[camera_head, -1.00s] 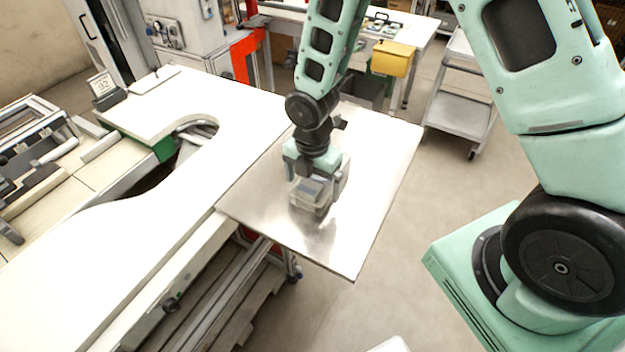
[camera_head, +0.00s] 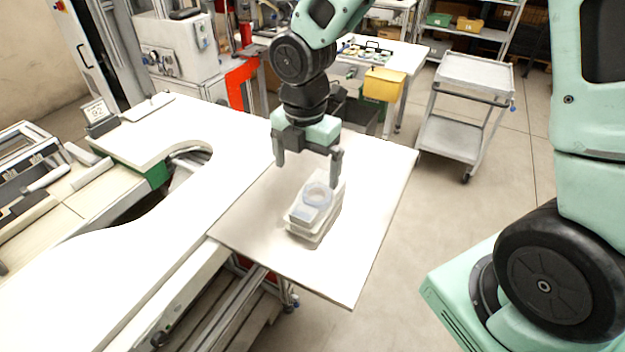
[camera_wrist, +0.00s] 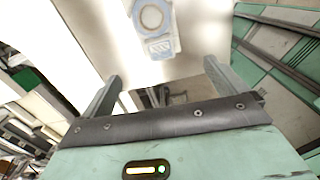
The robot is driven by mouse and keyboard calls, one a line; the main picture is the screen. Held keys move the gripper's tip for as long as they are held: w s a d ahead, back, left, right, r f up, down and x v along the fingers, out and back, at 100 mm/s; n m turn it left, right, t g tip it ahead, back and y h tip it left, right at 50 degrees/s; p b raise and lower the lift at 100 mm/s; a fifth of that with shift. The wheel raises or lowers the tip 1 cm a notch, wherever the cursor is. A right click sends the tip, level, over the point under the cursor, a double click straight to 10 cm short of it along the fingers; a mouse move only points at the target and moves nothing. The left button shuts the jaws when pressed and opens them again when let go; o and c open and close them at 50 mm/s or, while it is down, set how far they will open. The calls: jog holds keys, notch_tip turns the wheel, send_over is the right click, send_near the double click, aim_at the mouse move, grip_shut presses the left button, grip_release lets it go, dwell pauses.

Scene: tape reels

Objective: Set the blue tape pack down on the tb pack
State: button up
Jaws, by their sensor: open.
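The blue tape pack (camera_head: 308,215), a pale box with a translucent bluish ring on top, sits on a whitish pack (camera_head: 302,237), likely the tb pack, on the metal-topped table. The lower pack is mostly covered, and the two look roughly aligned. In the wrist view the blue tape pack (camera_wrist: 160,46) shows at the top, its ring partly cut by the frame edge. My gripper (camera_head: 308,173) is open and empty above and slightly behind the stack, apart from it. Its fingers also show spread in the wrist view (camera_wrist: 162,72).
The metal tabletop (camera_head: 268,245) is clear around the stack. A white curved worktop (camera_head: 120,215) adjoins it on the left. A grey cart (camera_head: 462,110) stands at back right, and a yellow bin (camera_head: 384,86) hangs on a bench behind.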

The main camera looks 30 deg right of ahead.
jog(key=s+a+r+m, duration=0.3)
jog(key=s+m, duration=0.5)
jog(key=s, duration=0.2)
jog(key=s+a+r+m, duration=0.3)
jog(key=s+m, duration=0.6)
jog(key=shift+s+y, duration=0.3)
jog(key=shift+s, duration=0.05)
jog(key=shift+f, duration=0.1)
